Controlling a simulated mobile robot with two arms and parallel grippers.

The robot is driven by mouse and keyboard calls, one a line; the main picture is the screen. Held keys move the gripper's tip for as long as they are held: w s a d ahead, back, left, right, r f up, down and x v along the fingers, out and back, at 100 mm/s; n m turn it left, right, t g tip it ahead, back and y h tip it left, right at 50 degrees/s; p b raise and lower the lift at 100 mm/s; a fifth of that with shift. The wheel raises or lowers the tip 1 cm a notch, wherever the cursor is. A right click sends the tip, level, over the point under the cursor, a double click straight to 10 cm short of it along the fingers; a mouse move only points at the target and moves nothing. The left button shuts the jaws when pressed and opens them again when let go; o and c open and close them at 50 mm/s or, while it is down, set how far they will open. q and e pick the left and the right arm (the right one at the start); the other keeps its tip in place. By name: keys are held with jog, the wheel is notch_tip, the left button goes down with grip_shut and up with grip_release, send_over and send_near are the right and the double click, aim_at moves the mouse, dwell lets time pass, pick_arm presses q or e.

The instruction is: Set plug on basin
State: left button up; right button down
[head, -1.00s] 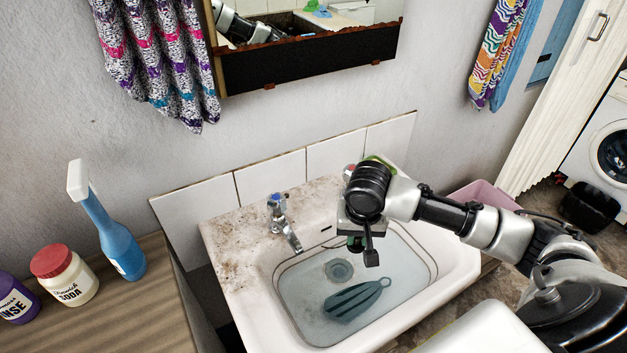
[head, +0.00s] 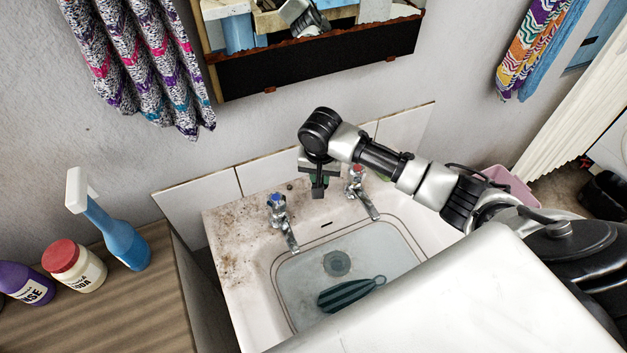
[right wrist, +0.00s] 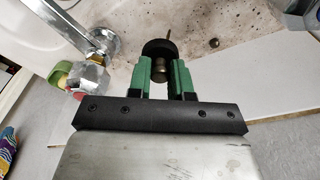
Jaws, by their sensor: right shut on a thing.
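My right gripper (head: 318,188) is over the stained back ledge of the white basin (head: 228,255), between the two taps in the head view. In the right wrist view, the green fingers of this gripper (right wrist: 158,72) are shut on the plug (right wrist: 158,48), a black disc with a brass-coloured stem. The stained basin ledge (right wrist: 215,15) lies beyond it. I cannot tell whether the plug touches the ledge. My left gripper is not in view.
A blue-capped tap (head: 282,222) and a red-capped tap (head: 362,192) flank my gripper. The water-filled bowl holds a striped dark item (head: 350,294) near the drain (head: 337,263).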

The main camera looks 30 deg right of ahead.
jog(key=shift+w+a+f, duration=0.35)
jog(key=shift+w+f, duration=0.1)
jog(key=shift+w, duration=0.25)
jog(key=shift+f, duration=0.25)
jog(key=shift+f+p, duration=0.3)
jog(key=shift+f, duration=1.55)
jog(key=shift+f, duration=0.15)
jog(key=c, duration=1)
grip_release()
jog(key=r, duration=0.8)
jog(key=s+a+r, duration=0.1)
jog(key=r, duration=0.3)
jog(key=shift+r, duration=0.15)
